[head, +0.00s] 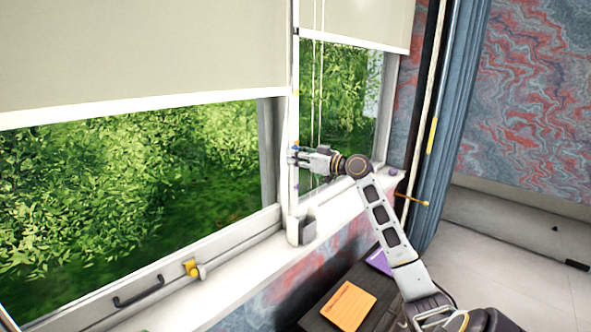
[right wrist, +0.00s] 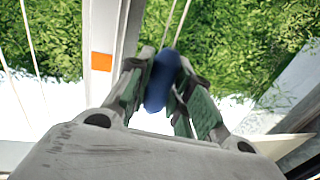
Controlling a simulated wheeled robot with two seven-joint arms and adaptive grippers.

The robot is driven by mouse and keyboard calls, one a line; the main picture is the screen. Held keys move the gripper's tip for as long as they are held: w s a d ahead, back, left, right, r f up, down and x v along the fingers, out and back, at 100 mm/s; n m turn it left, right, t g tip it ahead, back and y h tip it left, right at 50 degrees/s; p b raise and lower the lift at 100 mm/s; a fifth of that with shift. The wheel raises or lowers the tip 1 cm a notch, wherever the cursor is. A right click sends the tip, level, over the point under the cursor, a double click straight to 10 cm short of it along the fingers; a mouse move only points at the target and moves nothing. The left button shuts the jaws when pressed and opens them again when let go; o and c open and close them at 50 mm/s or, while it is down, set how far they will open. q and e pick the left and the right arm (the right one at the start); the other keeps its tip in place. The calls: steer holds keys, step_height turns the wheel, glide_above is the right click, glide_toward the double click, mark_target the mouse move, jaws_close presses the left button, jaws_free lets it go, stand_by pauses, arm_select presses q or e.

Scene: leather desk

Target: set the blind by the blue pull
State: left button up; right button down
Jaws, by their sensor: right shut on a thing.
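My right gripper (head: 297,154) is at the post between the two window panes. In the right wrist view its fingers (right wrist: 160,88) are shut on the blue pull (right wrist: 161,80), a dark blue rounded piece with a thin cord running up from it. In the head view only a small blue bit of the pull (head: 295,149) shows at the fingertips. A wide beige blind (head: 140,45) covers the upper part of the left pane. A narrower beige blind (head: 360,20) hangs lower edge high over the right pane. My left gripper is out of view.
An orange mark (right wrist: 102,61) is on the white post beside the pull. Two pale cords (head: 313,90) hang right of the post. A yellow-knobbed latch (head: 191,268) and black handle (head: 138,291) are on the lower frame. A blue-grey curtain (head: 455,120) hangs right.

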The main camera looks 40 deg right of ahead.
step_height(320, 180, up, 10)
steer(key=shift+f+p, duration=0.2)
steer(key=shift+p, duration=0.95)
steer(key=c, duration=1.4)
jaws_free()
steer(key=shift+o, duration=0.6)
steer(key=shift+f, duration=0.1)
steer(key=shift+s, duration=0.1)
steer(key=v, duration=1.2)
